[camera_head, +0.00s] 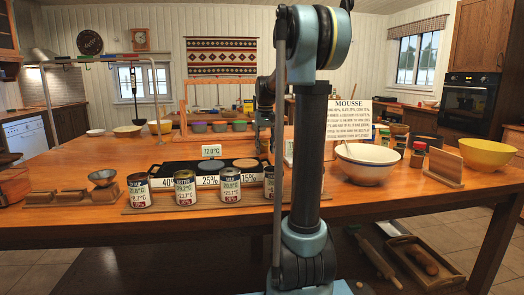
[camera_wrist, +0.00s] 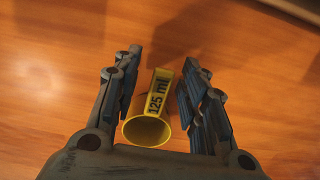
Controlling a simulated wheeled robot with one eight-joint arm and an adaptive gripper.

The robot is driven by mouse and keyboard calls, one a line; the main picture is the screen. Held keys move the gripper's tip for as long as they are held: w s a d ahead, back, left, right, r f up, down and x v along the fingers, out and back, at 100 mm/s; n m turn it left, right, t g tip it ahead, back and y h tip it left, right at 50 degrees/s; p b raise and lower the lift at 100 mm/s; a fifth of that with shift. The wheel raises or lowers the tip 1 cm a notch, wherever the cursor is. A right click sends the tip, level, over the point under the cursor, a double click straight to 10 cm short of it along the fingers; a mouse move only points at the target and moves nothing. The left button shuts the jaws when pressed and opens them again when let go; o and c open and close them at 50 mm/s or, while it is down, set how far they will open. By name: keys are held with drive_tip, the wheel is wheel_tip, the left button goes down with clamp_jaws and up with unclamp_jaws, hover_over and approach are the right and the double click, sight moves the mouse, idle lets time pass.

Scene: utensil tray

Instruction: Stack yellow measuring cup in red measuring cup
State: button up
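The yellow measuring cup (camera_wrist: 148,130), marked "125 ml" on its handle, shows in the wrist view between the two fingers of my gripper (camera_wrist: 157,75). Its round mouth faces the camera and its handle points away toward the fingertips. The fingers are spread, with a narrow gap visible on the handle's right side; I cannot tell whether the cup's body touches a finger. An orange-brown wooden surface lies beneath. In the head view my gripper (camera_head: 264,142) is small and partly hidden behind my arm. I cannot make out the red measuring cup in either view.
The wooden table (camera_head: 105,222) holds several labelled cans (camera_head: 185,188) at its front, a small metal bowl (camera_head: 103,177) at left, a white bowl (camera_head: 367,165) and a yellow bowl (camera_head: 487,154) at right. A "MOUSSE" sign (camera_head: 349,120) stands near the middle. Percentage cards stand behind the cans.

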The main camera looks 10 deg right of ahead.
clamp_jaws()
drive_tip(key=shift+r, duration=0.1)
wheel_tip(320, 180, up, 10)
drive_tip(key=shift+f, duration=0.1)
idle(0.6)
